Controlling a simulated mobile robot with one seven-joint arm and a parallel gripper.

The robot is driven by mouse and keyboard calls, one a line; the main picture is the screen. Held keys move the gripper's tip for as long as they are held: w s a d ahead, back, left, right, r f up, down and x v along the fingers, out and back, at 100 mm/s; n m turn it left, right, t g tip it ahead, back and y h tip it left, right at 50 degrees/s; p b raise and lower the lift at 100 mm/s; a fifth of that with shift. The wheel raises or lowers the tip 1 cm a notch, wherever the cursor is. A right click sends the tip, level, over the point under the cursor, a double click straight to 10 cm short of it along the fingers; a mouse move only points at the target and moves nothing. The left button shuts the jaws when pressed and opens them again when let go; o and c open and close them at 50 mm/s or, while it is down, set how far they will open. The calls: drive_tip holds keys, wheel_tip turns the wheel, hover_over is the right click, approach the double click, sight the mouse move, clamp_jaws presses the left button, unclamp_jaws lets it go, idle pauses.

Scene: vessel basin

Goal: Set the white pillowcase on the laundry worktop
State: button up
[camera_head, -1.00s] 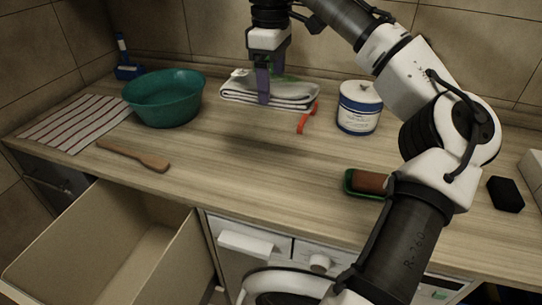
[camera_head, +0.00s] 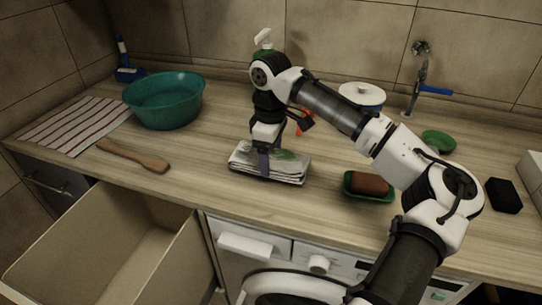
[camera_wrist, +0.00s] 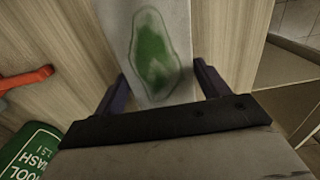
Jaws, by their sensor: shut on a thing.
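The white pillowcase (camera_head: 240,158) is a folded stack with a green patch on top, near the front middle of the worktop (camera_head: 205,160). My gripper (camera_head: 264,172) points down and is shut on it, a finger showing against its near side. In the wrist view the pillowcase (camera_wrist: 160,45) lies between the two fingers of my gripper (camera_wrist: 160,80), with its green patch facing up. I cannot tell whether its underside touches the wood or hangs just above it.
A green soap dish with a brown bar (camera_head: 369,185) stands right of the pillowcase. A wooden paddle (camera_head: 135,157), teal basin (camera_head: 165,100) and striped cloth (camera_head: 75,123) are left. An open drawer (camera_head: 100,250) juts out at front left. A white tub (camera_head: 362,95) stands behind my arm.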

sight(271, 153)
drive_tip(key=shift+f, duration=0.65)
drive_tip(key=shift+f, duration=0.2)
drive_tip(key=o, duration=1.1)
drive_tip(key=shift+r, duration=0.15)
wheel_tip(271, 153, up, 12)
drive_tip(key=shift+r+b, duration=0.1)
drive_tip(key=shift+b, duration=0.4)
